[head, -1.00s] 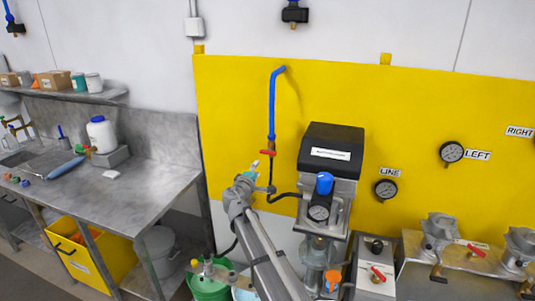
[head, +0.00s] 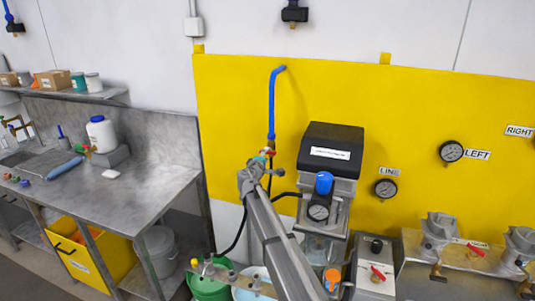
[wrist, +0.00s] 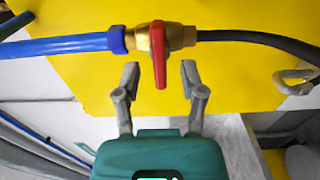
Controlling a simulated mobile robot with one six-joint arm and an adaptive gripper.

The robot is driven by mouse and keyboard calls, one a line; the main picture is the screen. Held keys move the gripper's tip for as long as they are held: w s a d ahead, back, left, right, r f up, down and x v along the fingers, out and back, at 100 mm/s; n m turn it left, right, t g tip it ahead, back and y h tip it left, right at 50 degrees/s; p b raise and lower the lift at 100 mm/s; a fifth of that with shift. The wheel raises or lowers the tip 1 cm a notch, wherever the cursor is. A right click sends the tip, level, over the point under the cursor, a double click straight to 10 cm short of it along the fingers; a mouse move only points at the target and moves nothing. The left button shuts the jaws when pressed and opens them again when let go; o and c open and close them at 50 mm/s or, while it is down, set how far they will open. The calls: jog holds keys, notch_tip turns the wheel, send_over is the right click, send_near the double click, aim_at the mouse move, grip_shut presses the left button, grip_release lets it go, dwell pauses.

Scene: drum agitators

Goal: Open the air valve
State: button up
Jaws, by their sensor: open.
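The air valve is a brass body (wrist: 178,37) with a red lever handle (wrist: 159,54), between a blue pipe (wrist: 65,47) and a black hose (wrist: 255,38) in the wrist view. The red lever points across the pipe line, toward my gripper. My gripper (wrist: 159,80) is open, its two grey fingers on either side of the lever's end, apart from it. In the head view the blue pipe (head: 271,105) runs down the yellow panel, and my gripper (head: 262,160) is at its lower end, mostly hiding the valve.
The black-topped machine (head: 332,143) with a blue-knobbed regulator (head: 323,185) stands just right of my arm. A steel bench (head: 120,190) is at left. Buckets (head: 208,285) stand below. The yellow panel (head: 230,110) is close behind the valve.

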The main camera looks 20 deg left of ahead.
jog(key=shift+w, duration=1.45)
grip_shut()
